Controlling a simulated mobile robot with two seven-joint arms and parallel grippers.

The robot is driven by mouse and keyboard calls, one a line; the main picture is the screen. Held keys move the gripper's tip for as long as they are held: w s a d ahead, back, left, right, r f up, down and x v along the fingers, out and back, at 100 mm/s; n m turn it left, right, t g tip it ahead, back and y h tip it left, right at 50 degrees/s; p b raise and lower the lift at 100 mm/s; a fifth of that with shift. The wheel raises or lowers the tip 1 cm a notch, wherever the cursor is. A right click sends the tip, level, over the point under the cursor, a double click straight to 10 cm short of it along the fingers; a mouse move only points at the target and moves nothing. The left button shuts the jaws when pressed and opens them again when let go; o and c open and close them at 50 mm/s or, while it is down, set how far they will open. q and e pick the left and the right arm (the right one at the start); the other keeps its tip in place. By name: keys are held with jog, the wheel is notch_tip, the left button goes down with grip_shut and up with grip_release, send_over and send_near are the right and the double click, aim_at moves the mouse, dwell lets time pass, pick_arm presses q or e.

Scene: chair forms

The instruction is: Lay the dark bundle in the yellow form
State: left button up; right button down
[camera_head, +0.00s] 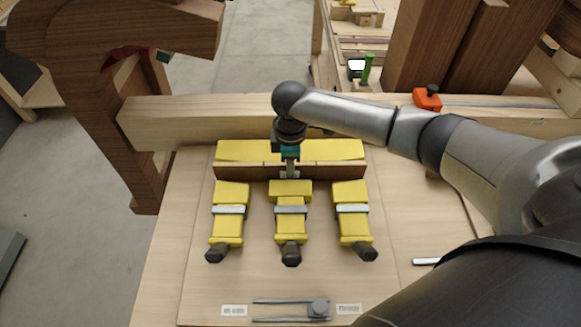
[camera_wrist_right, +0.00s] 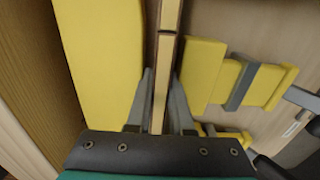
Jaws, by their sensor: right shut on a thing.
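The dark bundle (camera_head: 240,173) is a long brown strip of stacked layers. It spans left to right between the yellow form's back block (camera_head: 245,151) and the yellow clamp pads in front. My right gripper (camera_head: 290,172) comes down over its middle and is shut on it. In the right wrist view the bundle (camera_wrist_right: 167,45) runs edge-up between the fingers of my right gripper (camera_wrist_right: 158,105). There the yellow back block (camera_wrist_right: 105,60) is on its left with a narrow dark gap. Whether the bundle's underside touches the board is hidden. My left gripper is not in view.
Three yellow clamps, left (camera_head: 228,228), middle (camera_head: 291,226) and right (camera_head: 354,225), lie on the wooden board (camera_head: 190,260) in front. A thick beam (camera_head: 180,122) runs behind the form. A grey tool (camera_head: 290,309) lies at the front. An orange clamp (camera_head: 427,97) sits at back right.

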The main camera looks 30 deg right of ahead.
jog(key=shift+f, duration=0.3)
dwell(0.4)
jog(key=c, duration=0.7)
grip_release()
notch_tip(320, 180, up, 15)
jog(key=shift+r, duration=0.15)
jog(key=shift+s, duration=0.1)
